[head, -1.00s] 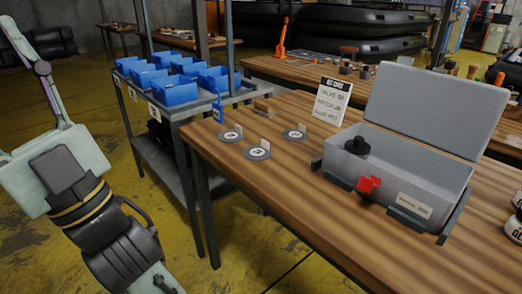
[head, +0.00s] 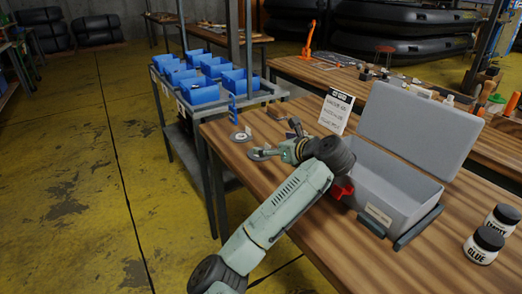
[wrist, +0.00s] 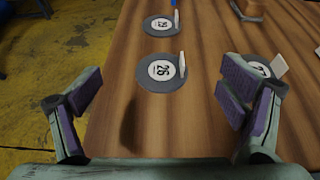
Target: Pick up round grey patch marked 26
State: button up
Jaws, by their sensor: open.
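The round grey patch marked 26 (wrist: 150,86) lies flat on the wooden table, with a pale upright tab at its right edge in the wrist view. In the head view the patch (head: 258,157) is partly covered by my gripper (head: 286,150). In the wrist view my gripper (wrist: 162,100) is open and empty. Its purple-padded fingers are wide apart, and the patch shows between and ahead of them. I cannot tell the exact height above the table.
A second round patch (wrist: 158,32) lies beyond, and a third (wrist: 254,73) lies near the right finger. A sign (head: 337,110) and an open grey box (head: 395,185) stand to the right. Blue bins (head: 199,91) fill a cart at the left.

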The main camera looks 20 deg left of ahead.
aim_at(251, 155)
jog(key=x, duration=0.4)
jog(key=shift+f+p, duration=0.1)
jog(key=shift+p, duration=0.25)
jog(key=shift+w+a+f+p, duration=0.8)
jog(key=shift+w+a+f, duration=0.55)
jog(key=shift+a+f, duration=0.3)
grip_shut()
